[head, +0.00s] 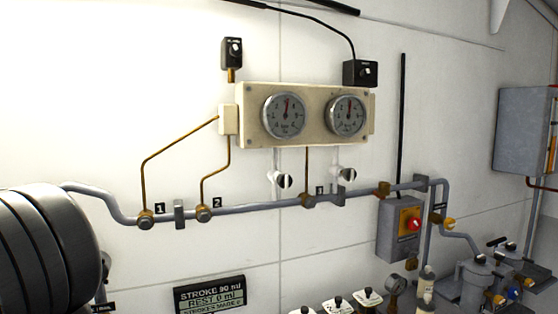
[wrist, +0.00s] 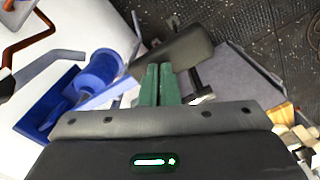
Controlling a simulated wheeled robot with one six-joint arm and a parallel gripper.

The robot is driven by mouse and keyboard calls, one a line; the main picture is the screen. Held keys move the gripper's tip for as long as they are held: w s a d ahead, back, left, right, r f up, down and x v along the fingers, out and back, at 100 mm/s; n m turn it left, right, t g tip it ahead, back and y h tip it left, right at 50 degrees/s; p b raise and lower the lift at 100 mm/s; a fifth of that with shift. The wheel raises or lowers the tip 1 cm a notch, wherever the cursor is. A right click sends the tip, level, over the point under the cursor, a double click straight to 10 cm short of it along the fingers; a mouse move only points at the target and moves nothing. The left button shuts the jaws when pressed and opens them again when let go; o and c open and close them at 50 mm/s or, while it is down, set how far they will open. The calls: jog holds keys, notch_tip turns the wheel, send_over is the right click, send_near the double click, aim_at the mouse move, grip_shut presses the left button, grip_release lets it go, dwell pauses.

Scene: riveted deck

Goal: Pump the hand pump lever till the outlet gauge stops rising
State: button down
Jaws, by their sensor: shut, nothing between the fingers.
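A cream panel (head: 245,105) on the wall in the head view carries two round dials, a left gauge (head: 284,115) and a right gauge (head: 346,115). Both needles point roughly straight up. The lettering is too small to tell which is the outlet gauge. My gripper (wrist: 160,67) shows in the wrist view, its green fingers shut together and empty. Just beyond the fingertips is a thick dark grey handle (wrist: 178,48), perhaps the pump lever; whether they touch is unclear. A blue body (wrist: 97,70) lies left of the fingers. The lever does not show in the head view.
A sign (head: 210,298) reads "STROKE 90 ml, REST 0 ml". Filter-like vessels (head: 474,280) crowd the lower right. Dark riveted floor (wrist: 285,50) shows upper right in the wrist view.

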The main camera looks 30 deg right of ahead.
jog(key=shift+f+b, duration=2.95)
jog(key=shift+f, duration=1.75)
notch_tip(320, 180, up, 12)
jog(key=p, duration=1)
jog(key=shift+w, duration=0.1)
jog(key=shift+f, duration=0.15)
notch_tip(320, 180, down, 12)
jog(key=r+b, duration=0.1)
jog(key=b, duration=0.8)
notch_tip(320, 180, up, 11)
jog(key=p, duration=1)
jog(key=shift+r, duration=0.1)
